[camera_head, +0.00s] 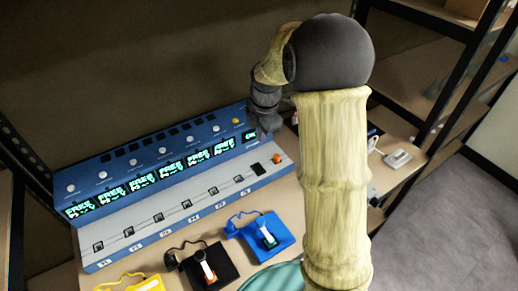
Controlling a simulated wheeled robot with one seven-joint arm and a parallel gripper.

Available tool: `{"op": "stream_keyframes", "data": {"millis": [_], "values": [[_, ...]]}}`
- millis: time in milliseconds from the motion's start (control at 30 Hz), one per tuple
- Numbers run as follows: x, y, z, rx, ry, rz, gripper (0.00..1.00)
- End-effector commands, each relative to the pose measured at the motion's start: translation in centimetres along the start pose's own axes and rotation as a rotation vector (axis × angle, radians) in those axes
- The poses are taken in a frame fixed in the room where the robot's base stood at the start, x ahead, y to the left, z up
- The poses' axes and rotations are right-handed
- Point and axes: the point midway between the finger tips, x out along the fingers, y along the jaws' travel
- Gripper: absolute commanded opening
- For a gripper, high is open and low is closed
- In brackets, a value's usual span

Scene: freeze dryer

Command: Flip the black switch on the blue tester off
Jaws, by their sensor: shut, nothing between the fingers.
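The blue tester (160,185) is a long console on the shelf, running from lower left to the middle of the view. Its sloped back panel carries several lit displays, and its lower front panel carries a row of small black slots. A black square part (257,169), which looks like the switch, sits near the right end of the front panel; its position on or off is too small to tell. My gripper (268,123) is dark, shut and empty. It appears above or beside the tester's right end, up and to the right of the black part. My arm hides part of the area to the right.
An orange knob (277,158) is right beside the black part. In front of the tester lie blue (265,235), black (205,265) and yellow (140,283) pieces with cords. A small white device (397,158) is at the right. Dark rack posts (448,85) stand at the right.

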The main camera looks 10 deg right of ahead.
Motion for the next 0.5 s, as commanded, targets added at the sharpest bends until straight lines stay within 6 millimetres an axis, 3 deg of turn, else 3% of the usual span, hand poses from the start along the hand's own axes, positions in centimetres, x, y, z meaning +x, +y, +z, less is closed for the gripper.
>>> {"op": "stream_keyframes", "data": {"millis": [500], "values": [[8.2, 0.0, -0.4, -0.006, 0.002, -0.004, 0.00]]}}
